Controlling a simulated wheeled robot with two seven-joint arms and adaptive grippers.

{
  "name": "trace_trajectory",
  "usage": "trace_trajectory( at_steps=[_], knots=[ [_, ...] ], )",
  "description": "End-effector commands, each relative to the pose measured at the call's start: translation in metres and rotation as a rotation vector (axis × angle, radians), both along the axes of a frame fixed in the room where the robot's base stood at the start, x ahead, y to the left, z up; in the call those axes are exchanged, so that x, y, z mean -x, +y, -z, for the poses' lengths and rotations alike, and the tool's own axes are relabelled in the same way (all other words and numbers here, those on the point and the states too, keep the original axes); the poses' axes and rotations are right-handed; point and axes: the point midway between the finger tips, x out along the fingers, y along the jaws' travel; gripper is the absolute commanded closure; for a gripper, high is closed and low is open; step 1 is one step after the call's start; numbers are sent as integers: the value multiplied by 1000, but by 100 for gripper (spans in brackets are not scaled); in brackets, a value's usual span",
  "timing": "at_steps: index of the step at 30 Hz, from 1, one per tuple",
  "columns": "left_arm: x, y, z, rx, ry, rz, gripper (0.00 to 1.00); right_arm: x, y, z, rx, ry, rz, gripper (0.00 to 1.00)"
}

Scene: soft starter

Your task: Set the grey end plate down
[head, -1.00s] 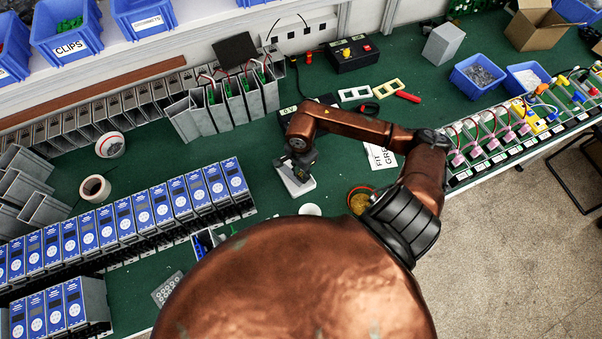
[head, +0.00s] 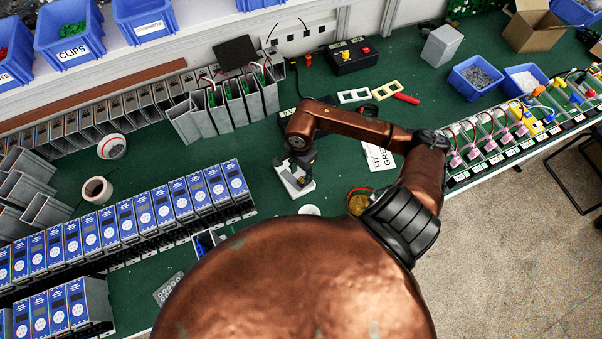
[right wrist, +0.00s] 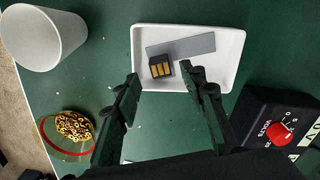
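The grey end plate (right wrist: 195,46) is a flat grey strip lying in the white tray (right wrist: 230,75) in the right wrist view. A small black piece with yellow contacts (right wrist: 161,68) is beside it, overlapping its near-left part. My right gripper (right wrist: 159,78) is open, its two dark fingers apart on either side of the black piece, with nothing visibly held. In the head view my right gripper (head: 299,164) is over the white tray (head: 298,192), covering part of it; the plate cannot be made out there. My left gripper is not in view.
A white cup (right wrist: 42,38) and a gold-coloured pile of small rings in a red-rimmed dish (right wrist: 74,126) are left of the tray. A black meter box with a red knob (right wrist: 280,130) is at the right. Rows of blue-fronted modules (head: 145,212) stand left.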

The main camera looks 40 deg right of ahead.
Motion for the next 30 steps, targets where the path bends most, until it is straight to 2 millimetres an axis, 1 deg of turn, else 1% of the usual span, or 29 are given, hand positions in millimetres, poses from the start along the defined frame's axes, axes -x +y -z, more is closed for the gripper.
trace_trajectory(
  at_steps=[1,9,12,15,18,21,30],
  knots=[
    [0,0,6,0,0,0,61,-4,-3,-13,7,-11,-4,62],
    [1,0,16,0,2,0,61,-3,-2,-73,7,-10,-2,62],
    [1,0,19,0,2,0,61,-2,-2,-89,6,-8,-2,62],
    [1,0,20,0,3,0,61,-2,-2,-101,4,-6,-1,62],
    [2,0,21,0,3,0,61,-2,-1,-108,3,-6,-1,62],
    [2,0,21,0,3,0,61,-2,-1,-111,4,-5,-1,62],
    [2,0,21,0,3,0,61,-2,-1,-111,3,-4,-1,62]
  ],
)
